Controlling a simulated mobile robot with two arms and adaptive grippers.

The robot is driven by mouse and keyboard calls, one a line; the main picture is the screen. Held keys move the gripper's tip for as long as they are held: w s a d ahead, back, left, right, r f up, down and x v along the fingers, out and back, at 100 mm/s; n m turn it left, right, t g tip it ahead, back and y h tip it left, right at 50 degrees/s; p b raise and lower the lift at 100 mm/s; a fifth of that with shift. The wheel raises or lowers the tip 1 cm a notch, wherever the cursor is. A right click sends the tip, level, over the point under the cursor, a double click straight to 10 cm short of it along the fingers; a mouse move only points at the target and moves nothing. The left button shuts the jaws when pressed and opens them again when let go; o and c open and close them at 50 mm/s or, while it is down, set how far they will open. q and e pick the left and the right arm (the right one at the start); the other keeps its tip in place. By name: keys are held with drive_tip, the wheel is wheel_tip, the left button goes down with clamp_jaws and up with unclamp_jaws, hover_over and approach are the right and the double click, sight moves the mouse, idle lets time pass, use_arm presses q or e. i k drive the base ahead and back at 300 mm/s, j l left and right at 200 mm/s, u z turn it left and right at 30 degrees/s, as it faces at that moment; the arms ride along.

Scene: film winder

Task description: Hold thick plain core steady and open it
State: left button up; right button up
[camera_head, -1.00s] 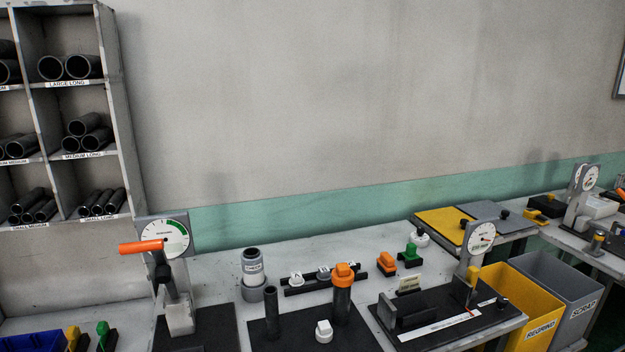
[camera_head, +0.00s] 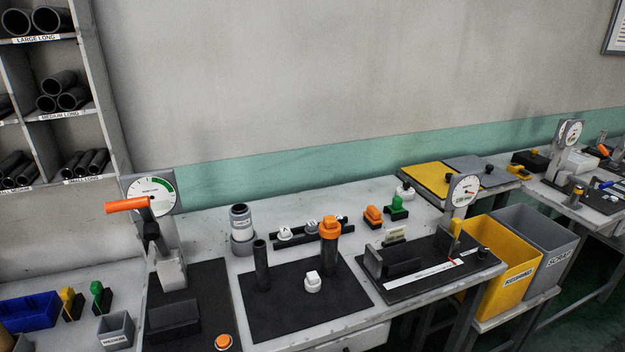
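Neither of my grippers is in view. No core carries a label I can read as thick plain. On the black mat (camera_head: 300,317) in the middle of the bench, a dark tube (camera_head: 261,268) stands upright with its top bare. To its right a dark upright tube (camera_head: 328,262) has an orange knobbed cap (camera_head: 330,229) on top. A small white knobbed piece (camera_head: 312,284) sits on the mat between and in front of them. A labelled grey cylinder (camera_head: 241,222) stands upright behind the mat.
A dial gauge with an orange handle (camera_head: 127,204) stands left. A second dial gauge (camera_head: 465,190) stands right, near the yellow regrind bin (camera_head: 505,285) and grey scrap bin (camera_head: 550,255). A shelf of tubes (camera_head: 62,128) is far left. A blue tray (camera_head: 27,312) lies below it.

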sight(329, 247)
drive_tip(key=l, duration=0.25)
drive_tip(key=i+l, duration=0.15)
drive_tip(key=i+l+u, duration=0.15)
drive_tip(key=l+u, duration=0.25)
drive_tip(key=l, duration=0.45)
drive_tip(key=l+u, duration=0.4)
drive_tip(key=l, duration=0.4)
drive_tip(key=u, duration=0.4)
